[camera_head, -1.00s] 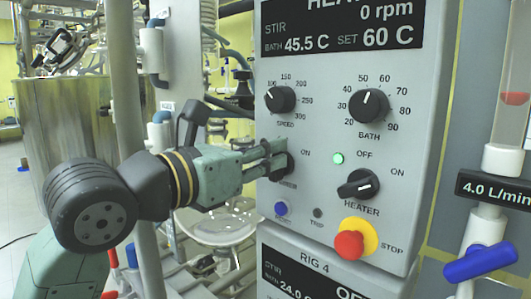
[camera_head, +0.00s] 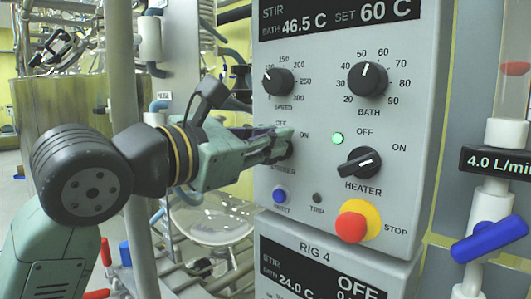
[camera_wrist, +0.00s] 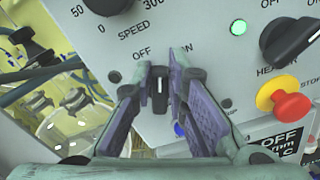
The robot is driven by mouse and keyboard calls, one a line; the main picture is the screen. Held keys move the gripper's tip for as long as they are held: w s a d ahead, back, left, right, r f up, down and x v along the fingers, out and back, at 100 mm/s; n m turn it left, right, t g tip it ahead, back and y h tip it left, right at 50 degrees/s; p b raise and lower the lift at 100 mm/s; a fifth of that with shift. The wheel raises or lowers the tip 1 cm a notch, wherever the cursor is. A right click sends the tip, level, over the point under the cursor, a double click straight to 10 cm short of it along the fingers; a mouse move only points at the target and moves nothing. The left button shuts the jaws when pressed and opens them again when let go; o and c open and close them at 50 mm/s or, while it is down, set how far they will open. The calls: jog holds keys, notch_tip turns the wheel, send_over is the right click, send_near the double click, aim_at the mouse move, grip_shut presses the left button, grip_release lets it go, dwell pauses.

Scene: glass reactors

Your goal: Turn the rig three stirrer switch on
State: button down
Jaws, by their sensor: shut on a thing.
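The stirrer switch is a small black knob (camera_wrist: 160,95) under the OFF and ON labels. In the wrist view its white mark points up, roughly between the two labels; I cannot tell its exact setting. My gripper (camera_wrist: 160,92) has one finger on each side of the knob and is shut on it. In the head view my gripper (camera_head: 283,146) reaches the panel from the left and hides the knob and part of its label. The display (camera_head: 340,15) reads bath 46.5 C, set 60 C; its rpm line is out of view.
The speed knob (camera_head: 278,82) is just above my gripper. The heater knob (camera_head: 358,163), lit green lamp (camera_head: 338,138) and red stop button (camera_head: 351,226) lie to the right. Rig 4's panel (camera_head: 318,265) is below. Glassware (camera_head: 212,220) stands behind my gripper.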

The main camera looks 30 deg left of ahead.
jog(key=m, duration=0.1)
jog(key=m+b, duration=0.2)
jog(key=shift+d+f+m, duration=0.3)
jog(key=shift+d+f, duration=0.05)
jog(key=shift+d+f+m+b, duration=0.15)
jog(key=shift+m+b, duration=0.35)
jog(key=shift+m, duration=0.4)
jog(key=shift+d+m+b, duration=0.1)
jog(key=shift+m+b, duration=0.4)
jog(key=shift+m, duration=0.4)
jog(key=c, duration=1.6)
grip_release()
jog(key=shift+s, duration=0.2)
jog(key=s, duration=0.4)
jog(key=s+a, duration=0.1)
jog(key=s, duration=0.6)
jog(key=shift+s+a, duration=0.35)
jog(key=shift+d, duration=0.1)
